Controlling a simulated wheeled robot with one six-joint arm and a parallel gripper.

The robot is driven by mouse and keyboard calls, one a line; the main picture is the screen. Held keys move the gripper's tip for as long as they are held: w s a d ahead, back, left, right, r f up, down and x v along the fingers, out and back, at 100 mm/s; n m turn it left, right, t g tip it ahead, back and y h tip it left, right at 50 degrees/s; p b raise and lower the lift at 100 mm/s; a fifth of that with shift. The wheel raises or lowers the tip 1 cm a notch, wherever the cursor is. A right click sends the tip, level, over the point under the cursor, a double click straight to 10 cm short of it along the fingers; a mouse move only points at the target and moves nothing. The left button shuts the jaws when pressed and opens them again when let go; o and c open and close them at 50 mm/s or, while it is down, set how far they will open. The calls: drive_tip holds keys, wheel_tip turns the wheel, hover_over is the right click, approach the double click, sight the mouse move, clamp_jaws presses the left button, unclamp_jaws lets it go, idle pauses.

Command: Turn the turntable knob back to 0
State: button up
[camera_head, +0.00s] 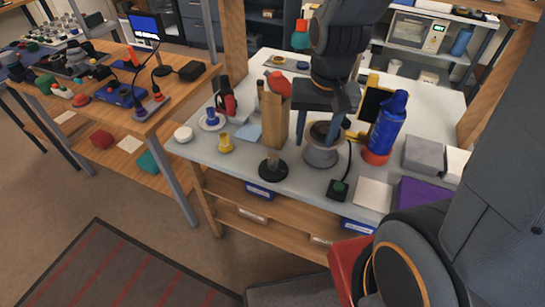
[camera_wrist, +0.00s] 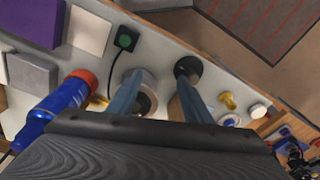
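A round grey turntable (camera_head: 321,155) with a dark top stands near the front edge of the white table. It is partly hidden by my gripper. In the wrist view the turntable (camera_wrist: 148,80) shows beside and behind a finger. A black box with a green knob or button (camera_head: 338,187) sits in front of it, with a cable running back; it also shows in the wrist view (camera_wrist: 125,40). I cannot tell its setting, or whether it is the turntable knob. My gripper (camera_head: 322,130) is over the turntable, fingers spread and nothing seen between them (camera_wrist: 162,92).
A tall wooden block (camera_head: 273,120) and a black round stand (camera_head: 272,168) are left of the turntable. A blue bottle (camera_head: 388,125) with a red base stands right. A white square (camera_head: 374,194), grey box (camera_head: 424,154) and purple box (camera_head: 420,194) lie farther right.

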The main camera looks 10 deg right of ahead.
sight(273, 156)
drive_tip(key=w+a+f+m, duration=0.2)
drive_tip(key=m, duration=0.2)
drive_tip(key=w+a+f+m+b, duration=0.1)
drive_tip(key=w+a+f+m, duration=0.1)
drive_tip(key=a+m, duration=0.1)
drive_tip(key=w+a+f+m+g+b, duration=0.1)
drive_tip(key=w+a+f+m, duration=0.1)
drive_tip(key=m, duration=0.3)
drive_tip(key=shift+w+a+f, duration=0.15)
drive_tip(key=shift+w+a, duration=0.35)
drive_tip(key=shift+w, duration=0.1)
drive_tip(key=shift+w+a+f+m, duration=0.15)
drive_tip(key=shift+a+f+m, duration=0.15)
drive_tip(key=shift+m, duration=0.1)
drive_tip(key=shift+f+p, duration=0.4)
drive_tip(key=shift+f, duration=3.45)
drive_tip(key=c, duration=1.1)
drive_tip(key=shift+o, duration=0.2)
